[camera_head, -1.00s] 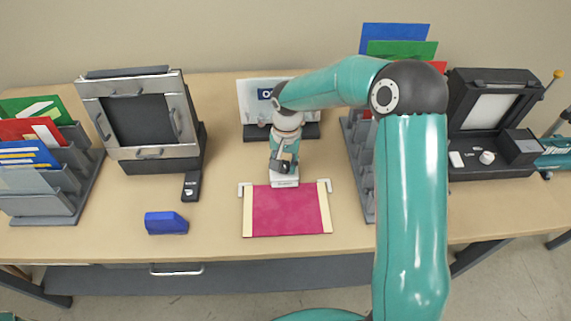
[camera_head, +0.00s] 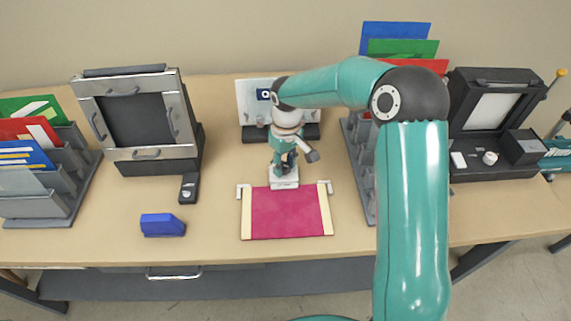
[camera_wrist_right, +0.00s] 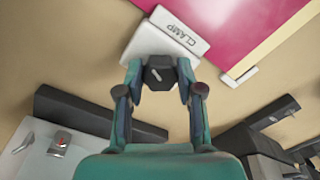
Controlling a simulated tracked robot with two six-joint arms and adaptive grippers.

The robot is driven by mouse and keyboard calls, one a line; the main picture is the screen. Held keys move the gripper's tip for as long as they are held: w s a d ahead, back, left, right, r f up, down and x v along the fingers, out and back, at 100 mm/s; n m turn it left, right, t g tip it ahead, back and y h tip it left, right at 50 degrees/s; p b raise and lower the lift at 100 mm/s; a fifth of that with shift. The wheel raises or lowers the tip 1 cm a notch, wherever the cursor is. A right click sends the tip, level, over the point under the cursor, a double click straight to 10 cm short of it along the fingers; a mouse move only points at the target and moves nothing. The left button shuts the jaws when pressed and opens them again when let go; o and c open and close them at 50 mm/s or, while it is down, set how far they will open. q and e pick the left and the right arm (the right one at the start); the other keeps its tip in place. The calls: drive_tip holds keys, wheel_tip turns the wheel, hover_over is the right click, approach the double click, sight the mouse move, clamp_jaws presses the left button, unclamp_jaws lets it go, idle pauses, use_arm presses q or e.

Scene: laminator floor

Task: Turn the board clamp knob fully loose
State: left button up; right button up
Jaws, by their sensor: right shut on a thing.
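The white clamp block (camera_head: 284,184) stands at the back edge of the crimson board (camera_head: 288,213). In the right wrist view the block reads CLAMP (camera_wrist_right: 182,36), and a dark angular knob (camera_wrist_right: 160,72) with a pale mark on its top sits on it. My right gripper (camera_wrist_right: 160,82) points down over the block, its two fingers shut on the knob from both sides. In the head view the gripper (camera_head: 285,169) hides the knob. My left gripper is out of view.
A blue block (camera_head: 162,225) and a small dark device (camera_head: 189,188) lie left of the board. A framed panel unit (camera_head: 150,153) stands behind them. File racks stand at far left and behind my arm. A black machine (camera_head: 490,112) is at right. The table's front strip is clear.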

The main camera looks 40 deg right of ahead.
sight(285, 165)
drive_tip(key=n, duration=0.4)
drive_tip(key=shift+s+f+n, duration=0.1)
drive_tip(key=shift+n, duration=0.3)
idle(0.4)
drive_tip(key=o, duration=1.2)
drive_tip(key=shift+c, duration=0.2)
drive_tip(key=shift+d+r, duration=0.1)
drive_tip(key=shift+r, duration=0.6)
wheel_tip(285, 165, up, 11)
drive_tip(key=shift+w+d+f, duration=0.15)
drive_tip(key=shift+w+f, duration=0.05)
